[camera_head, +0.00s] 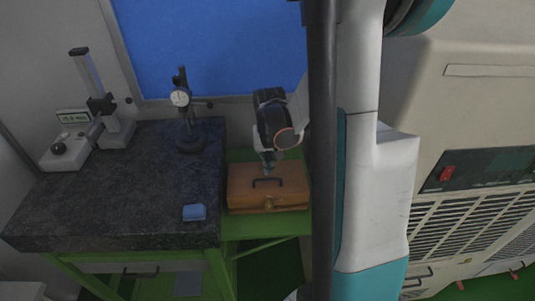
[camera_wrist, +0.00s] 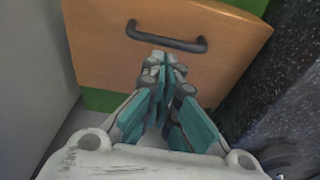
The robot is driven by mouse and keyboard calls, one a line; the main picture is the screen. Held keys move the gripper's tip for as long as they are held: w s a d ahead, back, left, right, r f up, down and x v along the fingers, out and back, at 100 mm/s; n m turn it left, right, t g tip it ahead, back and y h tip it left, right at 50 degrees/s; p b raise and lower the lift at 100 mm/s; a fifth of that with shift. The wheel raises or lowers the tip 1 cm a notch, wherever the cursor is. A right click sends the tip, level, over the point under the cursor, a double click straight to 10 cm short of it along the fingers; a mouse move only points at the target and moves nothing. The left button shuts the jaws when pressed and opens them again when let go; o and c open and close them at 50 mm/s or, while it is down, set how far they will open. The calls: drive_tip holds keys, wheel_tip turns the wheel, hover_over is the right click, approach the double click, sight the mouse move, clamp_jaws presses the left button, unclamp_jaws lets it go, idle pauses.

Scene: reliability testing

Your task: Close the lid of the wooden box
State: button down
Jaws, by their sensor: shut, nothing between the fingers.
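The wooden box (camera_head: 240,200) sits on a green-framed stand to the right of the dark stone table. Its orange-brown lid carries a black handle (camera_head: 267,182) and looks down flat on the box; I cannot tell whether a small gap is left. A small latch shows on the front. My gripper (camera_head: 267,168) is over the back part of the lid, behind the handle. In the wrist view the lid (camera_wrist: 100,45) fills the top, and my gripper's shut, empty fingertips (camera_wrist: 163,62) are close to the handle (camera_wrist: 165,40). I cannot tell whether they touch it.
The stone table (camera_head: 150,170) holds a blue block (camera_head: 194,212), a dial gauge stand (camera_head: 183,110) and a measuring device (camera_head: 85,135). A blue board (camera_head: 210,45) is on the wall behind. A large beige machine (camera_head: 475,130) stands at the right.

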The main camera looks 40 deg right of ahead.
sight(267, 179)
drive_tip(key=shift+f, duration=0.3)
drive_tip(key=shift+s+a, duration=0.1)
drive_tip(key=shift+s+a+f+b, duration=0.15)
drive_tip(key=shift+f+b, duration=0.15)
drive_tip(key=shift+b, duration=0.05)
drive_tip(key=shift+s+a+f+b, duration=0.4)
drive_tip(key=shift+s+b, duration=0.1)
drive_tip(key=shift+s, duration=0.05)
